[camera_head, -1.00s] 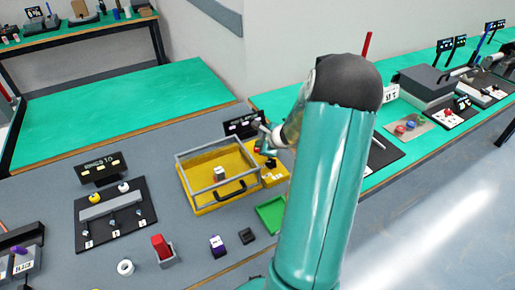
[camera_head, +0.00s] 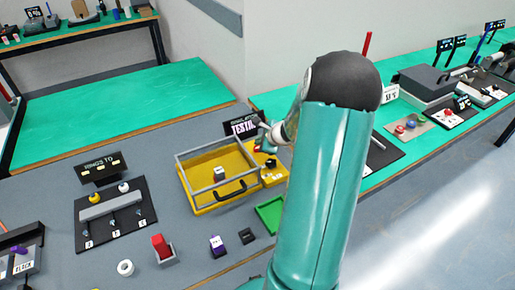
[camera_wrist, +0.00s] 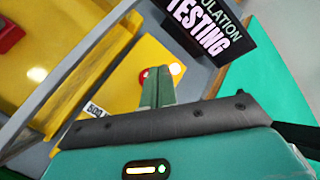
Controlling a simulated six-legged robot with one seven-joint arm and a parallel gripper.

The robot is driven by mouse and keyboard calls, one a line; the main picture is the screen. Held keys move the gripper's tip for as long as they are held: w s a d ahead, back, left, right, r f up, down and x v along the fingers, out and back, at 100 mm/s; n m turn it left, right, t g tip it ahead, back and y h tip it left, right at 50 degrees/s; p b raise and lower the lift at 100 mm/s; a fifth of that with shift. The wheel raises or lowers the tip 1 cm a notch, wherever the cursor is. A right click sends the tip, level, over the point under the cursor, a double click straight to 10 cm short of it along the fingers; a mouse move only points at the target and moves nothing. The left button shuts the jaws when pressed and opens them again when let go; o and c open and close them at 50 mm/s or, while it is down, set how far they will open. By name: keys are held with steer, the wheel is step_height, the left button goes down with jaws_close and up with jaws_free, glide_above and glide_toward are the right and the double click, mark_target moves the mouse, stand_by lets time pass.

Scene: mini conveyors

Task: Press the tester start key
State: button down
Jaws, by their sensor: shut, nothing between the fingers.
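The tester is a yellow box (camera_head: 199,209) with a grey-framed cover and a black handle; a white block (camera_head: 219,173) shows inside it. Its yellow side panel (camera_wrist: 118,72) fills much of the wrist view. A red round key (camera_wrist: 143,77), likely the start key, is partly hidden behind my fingertips. My gripper (camera_wrist: 158,86) is shut and empty, its tips over or against this key; I cannot tell if they touch. A bright whitish lamp (camera_wrist: 175,69) shows beside the tips. The black sign (camera_wrist: 207,30) reads "TESTING"; it also shows in the head view (camera_head: 243,127).
A green tray (camera_head: 268,216) lies in front of the yellow panel. A red block in a holder (camera_head: 162,246), a purple item (camera_head: 217,246) and a white ring (camera_head: 125,267) stand along the front. A black rack board (camera_head: 115,215) is at left. The green table at back left is clear.

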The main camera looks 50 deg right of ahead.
steer(key=shift+r, duration=2.5)
steer(key=shift+w+a+r, duration=0.15)
steer(key=shift+a+r, duration=0.05)
steer(key=shift+a, duration=0.1)
steer(key=a+r+n+g+y, duration=0.1)
steer(key=a+r+n, duration=0.35)
steer(key=a, duration=0.45)
steer(key=s+a+r+n+y, duration=0.1)
steer(key=a+r+n, duration=0.4)
steer(key=a, duration=0.4)
steer(key=a+r+n+g+y, duration=0.1)
steer(key=a+r+n, duration=0.2)
steer(key=a+n, duration=0.45)
steer(key=s+a+r+n+g+h, duration=0.1)
steer(key=s+a+r+n, duration=0.3)
steer(key=s+a+n, duration=0.7)
steer(key=s+a+h, duration=0.1)
steer(key=s+a, duration=0.1)
steer(key=s, duration=0.3)
steer(key=shift+s+a+g, duration=0.3)
steer(key=shift+s+a, duration=0.1)
